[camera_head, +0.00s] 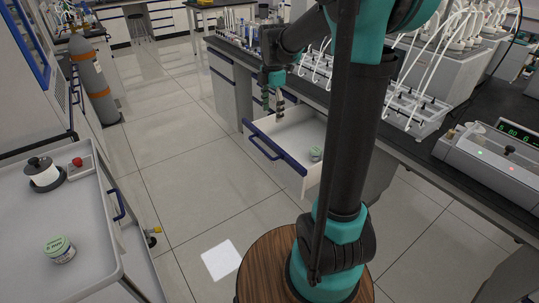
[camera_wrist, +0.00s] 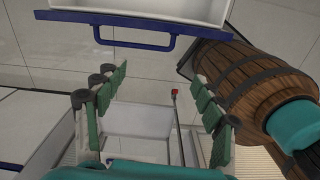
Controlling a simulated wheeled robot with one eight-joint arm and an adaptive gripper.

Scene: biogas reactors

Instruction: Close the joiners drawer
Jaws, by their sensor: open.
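The drawer (camera_head: 300,130) of the lab bench is pulled out, white inside, with a blue-trimmed front and a blue bar handle (camera_head: 263,147). A small jar with a green lid (camera_head: 315,154) stands inside it. Its label cannot be read, so I cannot confirm that this is the joiners drawer. My gripper (camera_head: 272,107) is over the drawer's far-left part in the head view. In the wrist view, my gripper (camera_wrist: 159,76) has its green fingers spread with nothing between them. The blue handle (camera_wrist: 112,43) and white drawer (camera_wrist: 190,10) show above the fingertips there.
A grey-topped cart (camera_head: 25,220) stands at the left with a jar (camera_head: 59,249) and a black-topped container (camera_head: 43,172). Open tiled floor (camera_head: 175,150) lies between cart and bench. Glassware and instruments (camera_head: 495,150) crowd the bench top.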

